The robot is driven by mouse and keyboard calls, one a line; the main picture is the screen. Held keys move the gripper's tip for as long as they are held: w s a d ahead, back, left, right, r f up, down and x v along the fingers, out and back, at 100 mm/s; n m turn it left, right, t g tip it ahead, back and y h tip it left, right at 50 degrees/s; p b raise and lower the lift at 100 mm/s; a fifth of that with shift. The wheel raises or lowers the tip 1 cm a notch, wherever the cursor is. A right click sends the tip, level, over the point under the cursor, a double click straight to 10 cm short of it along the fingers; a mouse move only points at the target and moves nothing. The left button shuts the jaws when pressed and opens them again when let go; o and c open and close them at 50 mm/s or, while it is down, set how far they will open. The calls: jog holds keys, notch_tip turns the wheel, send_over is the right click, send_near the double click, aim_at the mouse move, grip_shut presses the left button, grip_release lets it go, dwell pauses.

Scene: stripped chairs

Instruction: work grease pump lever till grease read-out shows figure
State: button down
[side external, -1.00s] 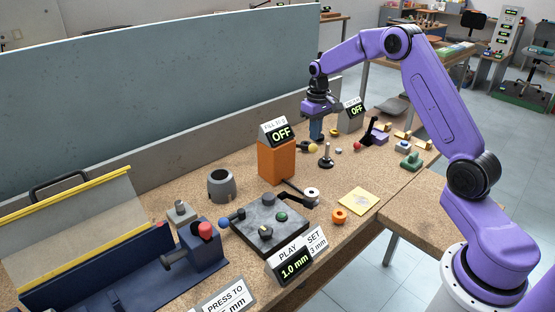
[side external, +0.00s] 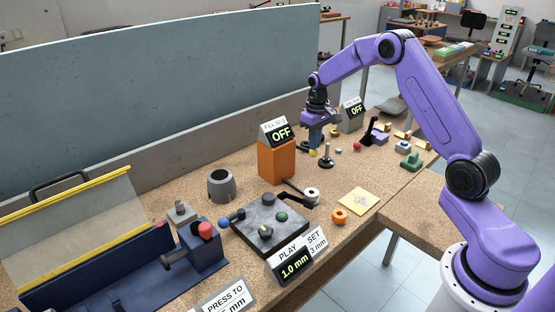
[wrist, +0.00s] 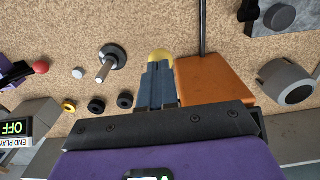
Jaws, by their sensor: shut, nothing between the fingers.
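The orange grease pump (side external: 276,160) stands on the bench. The read-out (side external: 281,134) on it shows OFF, and the small sign above it is hard to read. A yellow ball knob (side external: 313,154), seemingly the lever's end, is to the pump's right. My gripper (side external: 315,146) is shut and empty, fingers pointing down, at the knob. In the wrist view, the knob (wrist: 160,54) shows just past my gripper's fingertips (wrist: 158,66), beside the orange pump (wrist: 212,82). The fingers hide the lever's arm, and I cannot tell whether they touch the knob.
A grey box (side external: 350,116) with an OFF display is behind. A grey ring (side external: 221,186) and a dark plate (side external: 270,224) with knobs are in front.

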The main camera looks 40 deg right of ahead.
aim_at(314, 153)
jog(key=shift+f, duration=2.5)
jog(key=shift+r, duration=6)
